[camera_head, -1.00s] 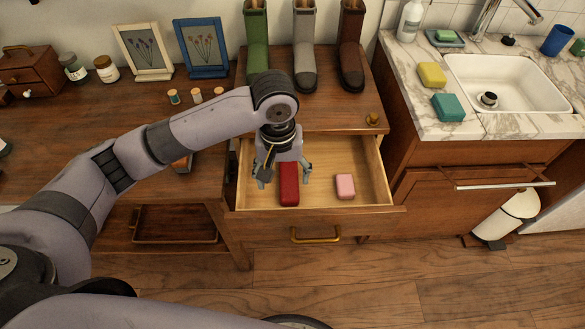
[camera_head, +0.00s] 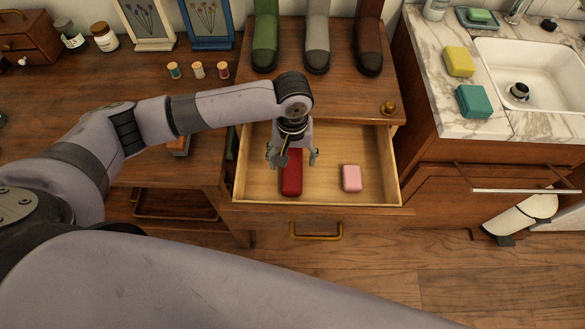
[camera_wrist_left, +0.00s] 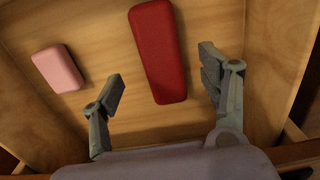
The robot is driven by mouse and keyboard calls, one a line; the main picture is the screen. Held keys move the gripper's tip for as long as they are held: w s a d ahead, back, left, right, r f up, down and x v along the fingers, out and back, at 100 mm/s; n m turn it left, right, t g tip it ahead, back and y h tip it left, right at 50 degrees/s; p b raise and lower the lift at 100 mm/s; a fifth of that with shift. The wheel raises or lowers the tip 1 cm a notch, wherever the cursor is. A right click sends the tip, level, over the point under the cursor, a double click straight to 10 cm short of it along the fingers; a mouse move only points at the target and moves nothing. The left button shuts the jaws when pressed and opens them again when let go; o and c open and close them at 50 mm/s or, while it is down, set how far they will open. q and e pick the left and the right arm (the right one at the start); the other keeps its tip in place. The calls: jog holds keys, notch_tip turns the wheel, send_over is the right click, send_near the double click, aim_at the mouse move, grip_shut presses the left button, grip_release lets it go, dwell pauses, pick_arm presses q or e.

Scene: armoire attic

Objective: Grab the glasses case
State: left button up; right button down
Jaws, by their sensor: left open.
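The red, elongated case (camera_head: 292,178), which looks like the glasses case, lies in the open wooden drawer (camera_head: 255,187). The case (camera_wrist_left: 158,52) also shows in the left wrist view, beyond and between the fingers, not touched by them there. My left gripper (camera_head: 293,159) is open above the drawer, over the far part of the case, and hides that end in the head view. Its two fingers (camera_wrist_left: 162,92) are spread in the wrist view with nothing between their tips. My right gripper is not in view.
A pink box (camera_head: 352,178) lies right of the red case in the drawer. The drawer's front wall (camera_head: 320,211) and sides surround both. Boots (camera_head: 317,45) stand on the cabinet top behind. A marble sink counter (camera_head: 440,105) is at the right.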

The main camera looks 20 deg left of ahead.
aim_at(292, 169)
pick_arm(q)
jog(key=shift+f, duration=1)
notch_tip(292, 169, down, 4)
jog(key=shift+w+r, duration=0.1)
jog(key=shift+r, duration=0.05)
jog(key=shift+f, duration=0.4)
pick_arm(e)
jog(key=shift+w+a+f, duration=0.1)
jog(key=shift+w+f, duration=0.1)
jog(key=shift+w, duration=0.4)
pick_arm(q)
jog(key=shift+c, duration=0.5)
jog(key=c, duration=1.2)
